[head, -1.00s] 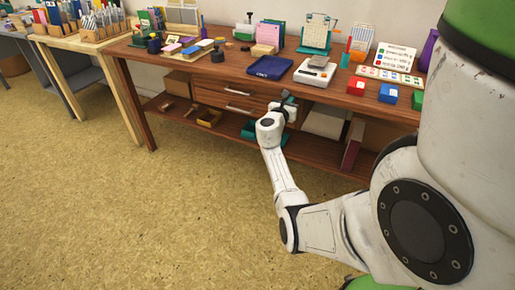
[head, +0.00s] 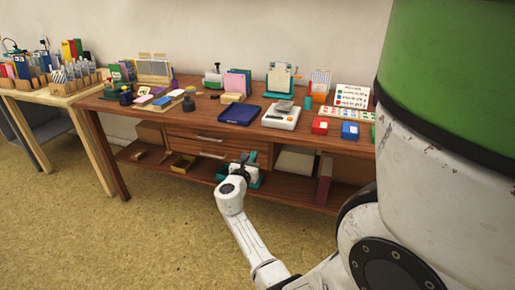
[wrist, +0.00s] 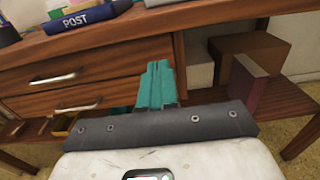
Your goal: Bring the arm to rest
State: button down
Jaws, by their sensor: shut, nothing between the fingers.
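My white arm reaches out low in front of the wooden desk (head: 330,148) in the head view. My gripper (head: 243,160) is at its end, in front of the desk's drawers and below the desktop edge. It is shut and empty. In the wrist view the dark grey gripper base crosses the lower part. In the head view a teal object (head: 254,181) on the lower shelf is partly hidden by my gripper.
The desktop holds a navy POST tray (head: 239,115), a white scale (head: 281,117), a red box (head: 320,126) and a blue box (head: 350,130). Two drawers (head: 212,153) sit below. A second table (head: 62,98) stands left. The floor (head: 120,240) in front is clear.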

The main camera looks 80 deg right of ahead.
jog(key=shift+v, duration=2.05)
